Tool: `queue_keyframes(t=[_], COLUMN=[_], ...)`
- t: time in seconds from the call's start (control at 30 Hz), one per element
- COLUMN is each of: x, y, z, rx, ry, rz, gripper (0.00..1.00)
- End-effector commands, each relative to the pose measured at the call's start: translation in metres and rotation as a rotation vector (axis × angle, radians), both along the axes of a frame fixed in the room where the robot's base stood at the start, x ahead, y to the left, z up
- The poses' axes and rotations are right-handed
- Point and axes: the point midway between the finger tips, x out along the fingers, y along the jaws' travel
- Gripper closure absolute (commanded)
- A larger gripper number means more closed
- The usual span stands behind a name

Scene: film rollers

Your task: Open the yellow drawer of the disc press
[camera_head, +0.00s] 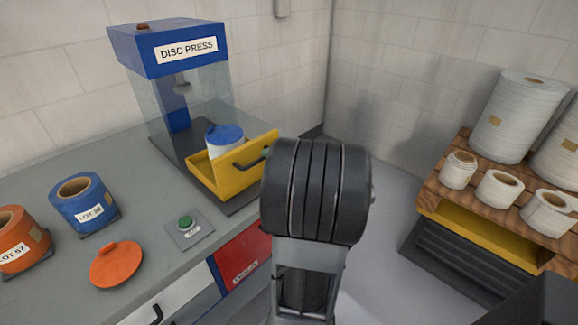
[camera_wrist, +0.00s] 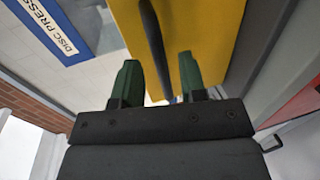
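The disc press (camera_head: 168,55) is a blue-topped machine with clear walls on the left bench. Its yellow drawer (camera_head: 225,178) stands out from the front, with a white roll with a blue top (camera_head: 226,138) inside. The drawer's dark handle (camera_head: 252,158) is on its front face. In the wrist view, the yellow front (camera_wrist: 210,25) fills the upper middle, and the handle (camera_wrist: 152,35) runs toward the space between my green fingers. My gripper (camera_wrist: 160,75) is open, with a gap between its fingers. In the head view, my arm hides the gripper.
A green button (camera_head: 185,222) is on the bench before the press. A blue roll (camera_head: 84,205), an orange roll (camera_head: 20,243) and an orange lid (camera_head: 116,264) lie to the left. A wooden-topped rack (camera_head: 480,208) with several white rolls stands at right.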

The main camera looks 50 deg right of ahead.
Motion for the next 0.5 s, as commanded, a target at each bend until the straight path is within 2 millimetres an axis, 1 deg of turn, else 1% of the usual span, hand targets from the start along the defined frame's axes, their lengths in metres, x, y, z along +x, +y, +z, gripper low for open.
queue_keyframes(t=[0.03,0.2,0.4,0.5], x=[-0.012,-0.047,-0.08,-0.092], y=[-0.001,0.001,0.004,0.005], z=[0.004,0.011,0.018,0.02], rx=[-0.002,-0.002,-0.002,-0.002], ry=[-0.001,0.0,0.0,0.0], rz=[-0.007,-0.007,-0.005,-0.003], gripper=[0.61,0.61,0.61,0.61])
